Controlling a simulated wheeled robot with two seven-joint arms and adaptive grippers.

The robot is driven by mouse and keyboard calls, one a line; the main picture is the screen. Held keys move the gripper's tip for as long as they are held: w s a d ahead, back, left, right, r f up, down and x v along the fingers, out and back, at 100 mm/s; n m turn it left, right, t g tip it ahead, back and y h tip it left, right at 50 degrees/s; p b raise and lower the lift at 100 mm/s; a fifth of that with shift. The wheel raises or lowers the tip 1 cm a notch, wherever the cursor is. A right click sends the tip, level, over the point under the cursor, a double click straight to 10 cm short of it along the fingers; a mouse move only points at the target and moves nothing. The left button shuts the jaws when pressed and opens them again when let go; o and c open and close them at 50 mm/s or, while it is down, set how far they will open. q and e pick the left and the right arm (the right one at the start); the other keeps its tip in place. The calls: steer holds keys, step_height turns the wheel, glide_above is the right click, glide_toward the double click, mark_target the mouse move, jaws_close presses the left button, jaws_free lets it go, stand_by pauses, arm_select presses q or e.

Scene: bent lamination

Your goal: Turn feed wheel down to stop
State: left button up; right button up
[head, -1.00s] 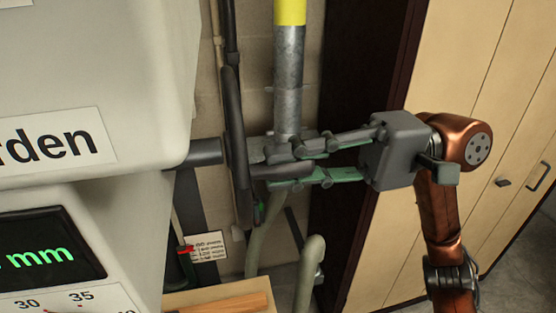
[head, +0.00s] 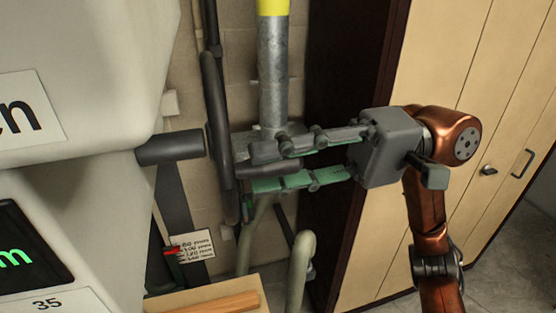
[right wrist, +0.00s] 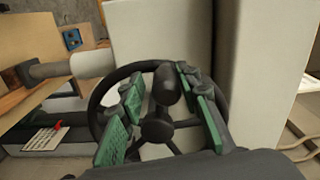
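The feed wheel (head: 215,98) is a dark handwheel seen nearly edge-on at the machine's side in the head view. A dark shaft (head: 170,148) joins it to the machine. In the right wrist view the wheel (right wrist: 157,130) shows its hub, spokes and dark handle knob (right wrist: 167,88). My right gripper (head: 265,168) is open, with its green-padded fingers on either side of the handle (head: 262,170). In the right wrist view, a gap shows between the left finger and the knob; whether the right finger touches it I cannot tell. My left gripper is not in view.
The pale machine body (head: 75,85) fills the left, with a green-lit display (head: 25,250). A grey post with a yellow top (head: 273,75) stands behind the gripper. A small sign (head: 192,246) is below the wheel. Wooden cabinets (head: 450,60) stand at the right.

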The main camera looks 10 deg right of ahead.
steer(key=shift+o, duration=0.4)
steer(key=shift+r, duration=0.1)
steer(key=w+d, duration=0.2)
steer(key=d, duration=1)
